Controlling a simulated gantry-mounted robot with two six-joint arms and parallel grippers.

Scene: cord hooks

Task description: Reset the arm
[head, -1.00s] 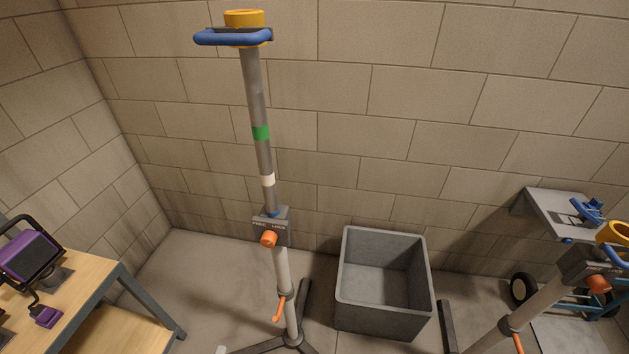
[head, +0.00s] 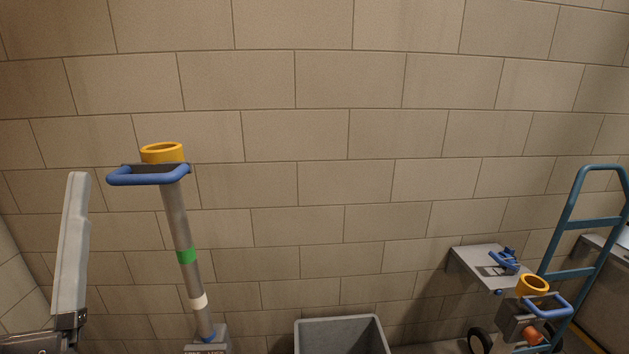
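At the left edge of the head view a pale grey link, which looks like part of my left arm, stands nearly upright. No fingertips show on it. Neither my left gripper nor my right gripper is in view. A tall pole stand (head: 184,235) with a blue handle (head: 148,178) and a yellow ring (head: 162,152) on top stands just right of that link, apart from it in the picture. The pole has a green band and a white band. Its lower part is cut off by the bottom edge.
A grey open bin (head: 340,337) is at the bottom middle. At the right are a wall shelf (head: 470,258) with a blue tool (head: 505,261), a second stand with a yellow ring (head: 533,284), and a teal hand truck (head: 598,221). The wall between is bare.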

